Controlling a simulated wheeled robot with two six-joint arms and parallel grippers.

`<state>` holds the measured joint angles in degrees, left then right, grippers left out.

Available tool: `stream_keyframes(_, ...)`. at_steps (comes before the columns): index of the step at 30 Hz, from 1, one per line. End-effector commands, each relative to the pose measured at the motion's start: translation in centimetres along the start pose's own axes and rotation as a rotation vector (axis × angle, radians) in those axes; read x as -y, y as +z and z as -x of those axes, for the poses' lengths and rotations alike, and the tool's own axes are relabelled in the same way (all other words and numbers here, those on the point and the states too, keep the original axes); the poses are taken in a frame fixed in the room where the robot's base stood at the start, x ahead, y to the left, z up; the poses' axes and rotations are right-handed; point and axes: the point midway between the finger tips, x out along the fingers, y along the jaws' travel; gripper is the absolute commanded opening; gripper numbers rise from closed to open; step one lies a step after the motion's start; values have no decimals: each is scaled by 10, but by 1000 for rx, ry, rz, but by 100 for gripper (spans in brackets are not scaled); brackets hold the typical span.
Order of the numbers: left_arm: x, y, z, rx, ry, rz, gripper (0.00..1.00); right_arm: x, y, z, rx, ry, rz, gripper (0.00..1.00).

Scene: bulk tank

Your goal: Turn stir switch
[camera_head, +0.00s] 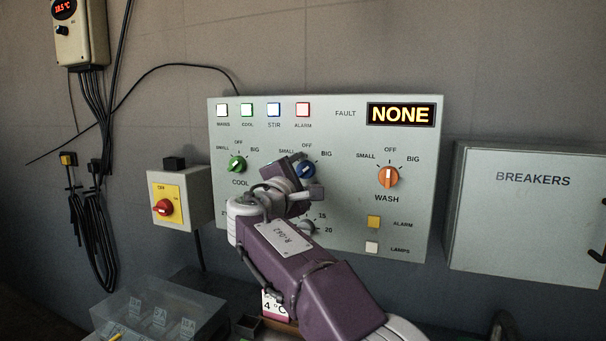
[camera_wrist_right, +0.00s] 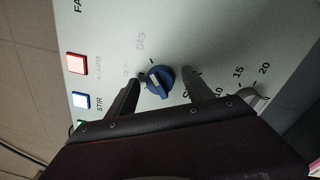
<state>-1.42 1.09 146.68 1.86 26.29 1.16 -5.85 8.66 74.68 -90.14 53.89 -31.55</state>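The stir switch is a blue rotary knob (camera_head: 306,170) on the grey control panel, between the green COOL knob (camera_head: 237,164) and the orange WASH knob (camera_head: 388,177). My right gripper (camera_head: 298,178) is in front of the panel at the blue knob and hides part of it and its label. In the right wrist view the blue knob (camera_wrist_right: 160,80) lies between the two fingertips of my right gripper (camera_wrist_right: 160,90), with gaps on both sides. The fingers are apart. My left gripper is not in view.
The panel (camera_head: 345,215) has lit indicators along its top and a FAULT display (camera_head: 401,114) reading NONE. A lower dial (camera_head: 307,228) is partly behind my right arm.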

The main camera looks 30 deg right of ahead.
Motion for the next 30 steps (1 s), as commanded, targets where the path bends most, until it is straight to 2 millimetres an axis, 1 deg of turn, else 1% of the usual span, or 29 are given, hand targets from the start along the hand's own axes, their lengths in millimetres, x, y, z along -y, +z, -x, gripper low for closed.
stream_keyframes(5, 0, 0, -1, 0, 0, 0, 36, 0, 0, 3, -1, 1, 0, 60)
stream_keyframes(8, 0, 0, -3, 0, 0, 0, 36, 0, -1, 19, -4, 2, 0, 60)
stream_keyframes(12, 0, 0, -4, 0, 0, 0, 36, -1, -1, 52, -5, 4, -1, 60)
stream_keyframes(15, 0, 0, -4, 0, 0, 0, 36, 0, -1, 72, -5, 3, 0, 60)
stream_keyframes(18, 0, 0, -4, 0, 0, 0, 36, 0, -1, 84, -3, 1, 0, 60)
stream_keyframes(22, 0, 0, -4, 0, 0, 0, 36, 0, 0, 91, 0, 0, -1, 60)
stream_keyframes(30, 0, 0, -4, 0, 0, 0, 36, 0, 0, 91, 1, 0, 0, 60)
